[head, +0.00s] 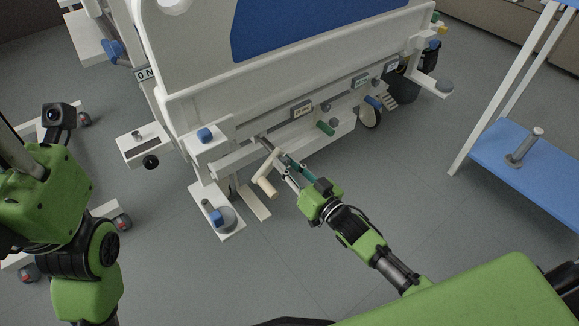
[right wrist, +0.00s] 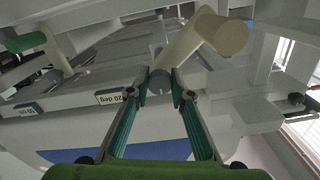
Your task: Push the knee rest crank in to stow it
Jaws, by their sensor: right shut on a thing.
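The beige crank (head: 265,178) sticks out from the end of the white bed, its handle angled across the shaft. It also shows large in the right wrist view (right wrist: 188,48). My right gripper (head: 284,172) is at the crank, its teal fingers closed on it. In the right wrist view a grey round end of the crank lies between the fingertips (right wrist: 162,82). I cannot tell from its markings which bed section this crank drives. My left arm is at the left edge of the head view; its fingers do not show.
A green-handled crank (head: 325,128) and a blue-handled crank (head: 373,102) stick out farther right along the bed end. A bed foot with a blue pedal (head: 217,217) stands at lower left. A blue-shelved trolley (head: 530,165) stands right. Grey floor lies open between.

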